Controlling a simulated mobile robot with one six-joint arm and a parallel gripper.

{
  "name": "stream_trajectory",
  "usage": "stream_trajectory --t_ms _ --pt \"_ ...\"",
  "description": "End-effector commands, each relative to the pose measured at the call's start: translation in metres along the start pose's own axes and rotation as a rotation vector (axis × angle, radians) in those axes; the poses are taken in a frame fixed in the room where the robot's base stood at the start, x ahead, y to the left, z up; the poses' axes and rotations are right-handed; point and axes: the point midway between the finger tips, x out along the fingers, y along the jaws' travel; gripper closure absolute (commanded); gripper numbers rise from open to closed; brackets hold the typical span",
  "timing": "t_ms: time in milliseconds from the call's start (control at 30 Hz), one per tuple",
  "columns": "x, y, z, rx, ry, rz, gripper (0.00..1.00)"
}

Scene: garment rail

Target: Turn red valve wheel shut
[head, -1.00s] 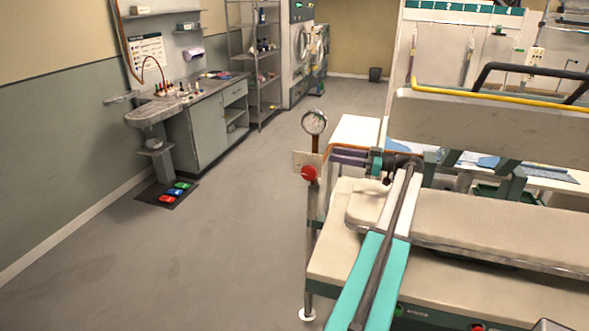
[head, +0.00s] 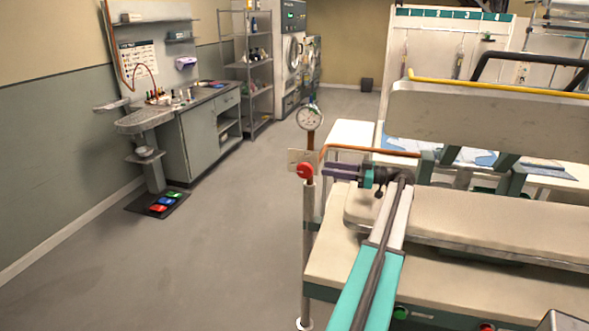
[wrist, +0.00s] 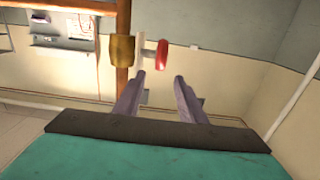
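The red valve wheel (head: 305,170) is on an upright pipe below a round gauge (head: 310,117), left of the ironing press. In the wrist view the red wheel (wrist: 161,55) shows edge-on, joined by a pale stem to a brass body (wrist: 121,48) on a copper pipe. My gripper (head: 328,171) points left at the wheel, at about its height, with a small gap between. In the wrist view my gripper (wrist: 154,80) is open and empty. The wheel lies beyond the fingertips, roughly between their lines.
The press (head: 470,225) with its raised padded top stands right of the pipe, close to my arm. A copper pipe (head: 370,151) runs behind my gripper. The floor (head: 220,240) left of the pipe is clear. A counter (head: 205,135) and shelves stand farther back.

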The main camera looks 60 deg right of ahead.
Motion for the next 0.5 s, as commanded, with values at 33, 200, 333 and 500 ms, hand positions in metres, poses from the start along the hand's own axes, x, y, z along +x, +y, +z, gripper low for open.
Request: stream_trajectory --t_ms 33,200,333,500 --pt "0.0000 0.0000 -0.0005 0.000 0.000 0.000 0.63" --pt "0.0000 0.0000 -0.0008 0.000 0.000 0.000 0.63" --pt "0.0010 -0.0001 -0.0009 0.000 0.000 0.000 0.63" --pt "0.0088 -0.0003 -0.0016 0.000 0.000 -0.001 0.63"
